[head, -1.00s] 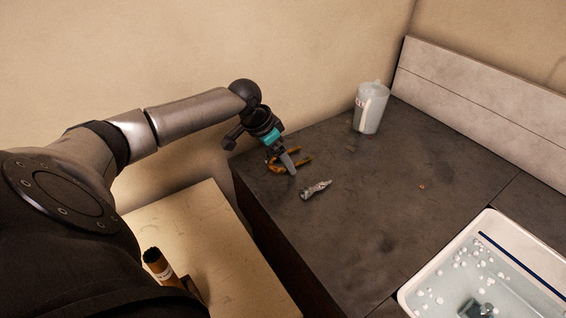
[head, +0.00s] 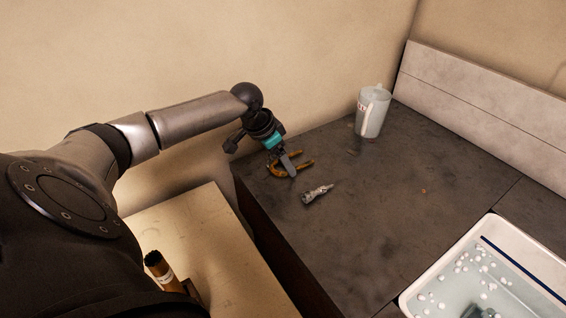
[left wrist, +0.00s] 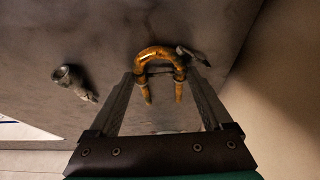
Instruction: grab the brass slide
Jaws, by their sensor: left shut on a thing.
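The brass slide (head: 276,171) is a U-shaped, golden-brown tube at the far left corner of the dark bench. My left gripper (head: 288,165) reaches down over it from the left and is shut on it. In the left wrist view the slide (left wrist: 158,55) sits between the two fingers of my left gripper (left wrist: 160,75), its bend pointing away and its two legs toward me. Whether it touches the bench or is slightly raised, I cannot tell. My right gripper is not in view.
A silver valve-like part (head: 317,194) lies close to the slide; it also shows in the left wrist view (left wrist: 74,82). A clear pitcher (head: 371,112) stands at the back. A white tub (head: 415,291) of liquid is at lower right.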

